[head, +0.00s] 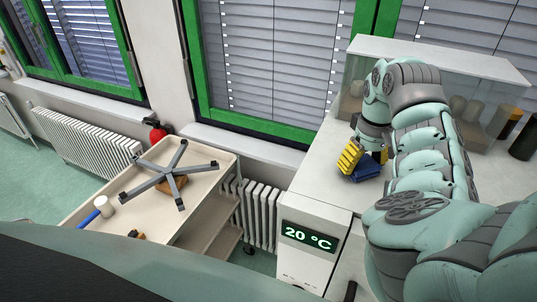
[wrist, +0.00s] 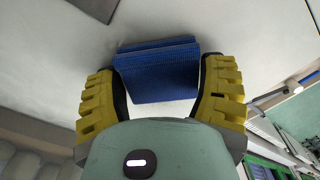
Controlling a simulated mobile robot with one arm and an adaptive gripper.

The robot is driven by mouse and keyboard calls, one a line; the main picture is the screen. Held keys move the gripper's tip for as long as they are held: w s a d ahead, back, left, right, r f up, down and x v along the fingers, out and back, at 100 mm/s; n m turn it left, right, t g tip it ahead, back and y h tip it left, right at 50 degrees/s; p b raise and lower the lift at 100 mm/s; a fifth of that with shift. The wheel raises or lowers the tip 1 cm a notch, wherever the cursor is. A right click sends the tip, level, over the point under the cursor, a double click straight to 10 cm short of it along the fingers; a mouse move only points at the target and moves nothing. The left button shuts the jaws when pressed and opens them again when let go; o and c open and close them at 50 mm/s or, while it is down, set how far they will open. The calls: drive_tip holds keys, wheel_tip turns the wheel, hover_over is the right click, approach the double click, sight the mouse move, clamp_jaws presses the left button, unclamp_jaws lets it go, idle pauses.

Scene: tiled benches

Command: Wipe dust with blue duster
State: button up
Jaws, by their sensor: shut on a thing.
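The blue duster (head: 367,172) is a small blue block on the white bench top (head: 330,180), near its front edge. My gripper (head: 366,158) has yellow fingers, one on each side of the duster, and is shut on it. In the wrist view, the duster (wrist: 158,75) sits between the two yellow fingertips, with the pale bench surface behind it. I cannot tell whether the duster touches the bench. No dust can be made out clearly in either view. My arm hides part of the bench.
A clear-sided case with a white top (head: 440,58) stands at the back of the bench. Dark cylinders (head: 524,140) stand at the right. A unit reading 20 °C (head: 308,238) is under the bench front. A beige trolley (head: 150,225) with a grey star base (head: 170,178) stands left.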

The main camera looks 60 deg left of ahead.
drive_tip(key=shift+w+a+f+b, duration=0.25)
drive_tip(key=shift+w+a+b, duration=0.6)
drive_tip(key=shift+w+b, duration=0.3)
drive_tip(key=shift+w+a+r+b, duration=0.15)
drive_tip(key=shift+w+b, duration=0.1)
drive_tip(key=shift+w, duration=0.1)
drive_tip(key=shift+w+a+r+b, duration=0.1)
drive_tip(key=shift+w+a+b, duration=0.05)
drive_tip(key=shift+w+b, duration=0.15)
drive_tip(key=shift+w+a, duration=0.45)
drive_tip(key=shift+w, duration=0.35)
drive_tip(key=shift+w+a+f+b, duration=0.15)
drive_tip(key=shift+w+a+b, duration=0.1)
drive_tip(key=shift+b, duration=0.25)
drive_tip(key=shift+w+a+b, duration=0.15)
drive_tip(key=shift+w+b, duration=0.15)
drive_tip(key=shift+w, duration=0.1)
drive_tip(key=shift+w+d+b, duration=0.5)
drive_tip(key=shift+w+d, duration=0.1)
drive_tip(key=shift+d, duration=0.25)
drive_tip(key=s+p, duration=0.1)
drive_tip(key=s+d+p, duration=0.1)
drive_tip(key=p, duration=0.1)
drive_tip(key=shift+s+d+r+p, duration=0.15)
drive_tip(key=shift+s+r+p, duration=0.05)
drive_tip(key=shift+r+p, duration=0.15)
drive_tip(key=shift+s+d+f+p, duration=0.2)
drive_tip(key=shift+s+p, duration=0.25)
drive_tip(key=shift+p, duration=0.15)
